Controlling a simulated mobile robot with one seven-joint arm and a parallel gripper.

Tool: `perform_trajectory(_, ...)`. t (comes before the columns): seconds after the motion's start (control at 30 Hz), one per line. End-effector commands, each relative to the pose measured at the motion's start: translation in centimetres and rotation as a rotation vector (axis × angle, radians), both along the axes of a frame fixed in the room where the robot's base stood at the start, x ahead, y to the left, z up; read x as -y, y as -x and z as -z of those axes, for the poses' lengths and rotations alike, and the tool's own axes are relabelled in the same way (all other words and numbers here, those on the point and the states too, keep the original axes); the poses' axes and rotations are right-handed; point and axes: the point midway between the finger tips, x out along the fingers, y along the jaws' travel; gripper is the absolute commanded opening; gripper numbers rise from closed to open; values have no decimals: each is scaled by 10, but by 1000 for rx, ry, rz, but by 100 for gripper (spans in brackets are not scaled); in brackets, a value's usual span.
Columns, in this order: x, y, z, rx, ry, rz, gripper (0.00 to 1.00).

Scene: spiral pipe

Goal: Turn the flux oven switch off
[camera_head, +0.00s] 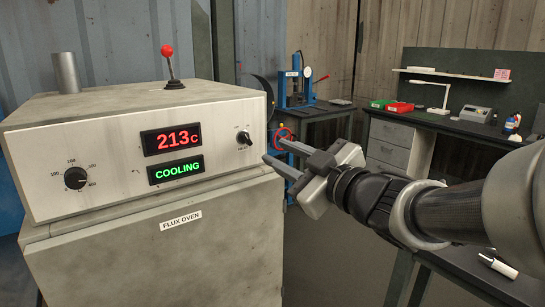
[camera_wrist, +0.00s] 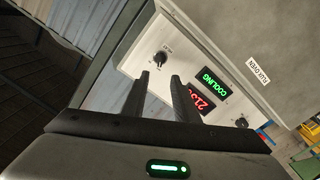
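The flux oven (camera_head: 180,210) is a grey box at the left, labelled FLUX OVEN, with a pale front panel. Its small black switch (camera_head: 244,138) sits at the panel's right end. The red display (camera_head: 171,139) reads 213c and the green one (camera_head: 177,170) reads COOLING. My gripper (camera_head: 272,150) is open and empty just right of the switch, fingers pointing toward the panel. In the wrist view, the switch (camera_wrist: 160,58) shows just beyond and between the fingertips (camera_wrist: 160,75), seemingly apart from them. The switch's exact setting is too small to read.
A temperature dial (camera_head: 75,178) is at the panel's left end. A red-knobbed lever (camera_head: 170,65) and a metal tube (camera_head: 66,72) stand on top of the oven. A blue press (camera_head: 296,85) and a workbench (camera_head: 440,122) are behind to the right.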

Motion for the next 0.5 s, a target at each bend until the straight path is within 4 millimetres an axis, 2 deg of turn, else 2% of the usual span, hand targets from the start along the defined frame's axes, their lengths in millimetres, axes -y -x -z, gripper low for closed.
perform_trajectory(0.1, 14, 21, -2, 1, -1, 2, 27)
perform_trajectory(0.2, 23, 33, -2, 1, 1, 1, 27)
perform_trajectory(0.5, 31, 46, 0, -1, -1, 0, 27)
